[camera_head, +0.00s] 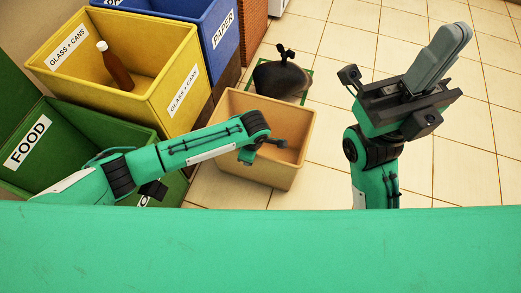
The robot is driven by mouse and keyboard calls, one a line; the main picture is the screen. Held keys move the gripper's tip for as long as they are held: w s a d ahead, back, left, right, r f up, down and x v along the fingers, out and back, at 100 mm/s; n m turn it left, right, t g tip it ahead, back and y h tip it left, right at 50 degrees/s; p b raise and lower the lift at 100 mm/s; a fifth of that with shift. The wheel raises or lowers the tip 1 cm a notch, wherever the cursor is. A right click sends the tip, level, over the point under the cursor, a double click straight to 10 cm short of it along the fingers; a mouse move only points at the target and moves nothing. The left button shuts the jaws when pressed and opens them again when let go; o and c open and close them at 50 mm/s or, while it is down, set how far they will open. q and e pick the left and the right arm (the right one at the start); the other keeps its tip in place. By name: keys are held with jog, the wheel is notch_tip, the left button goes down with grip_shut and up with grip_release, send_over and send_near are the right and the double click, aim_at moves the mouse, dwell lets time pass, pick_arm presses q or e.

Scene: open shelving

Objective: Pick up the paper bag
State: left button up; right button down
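I see no thing that is clearly a paper bag. A tan open-topped container (283,175) stands on the floor in the middle of the head view; it looks like a stiff bin, and its inside looks empty where it shows. My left arm reaches in from the left, and its wrist end is over this container; the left fingers are hidden. My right gripper (452,45) is raised at the right, over the tiled floor and away from the bins. Its grey fingers lie together with nothing visible between them.
A yellow GLASS + CANS bin (150,92) holds a brown bottle (115,70). A green FOOD bin (60,135) and a blue PAPER bin (215,35) stand beside it. A dark tied bag (280,78) lies behind the tan container. The tiled floor (330,120) at right is clear.

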pick_arm(q)
jog(key=shift+c, duration=0.2)
grip_shut()
dwell(0.3)
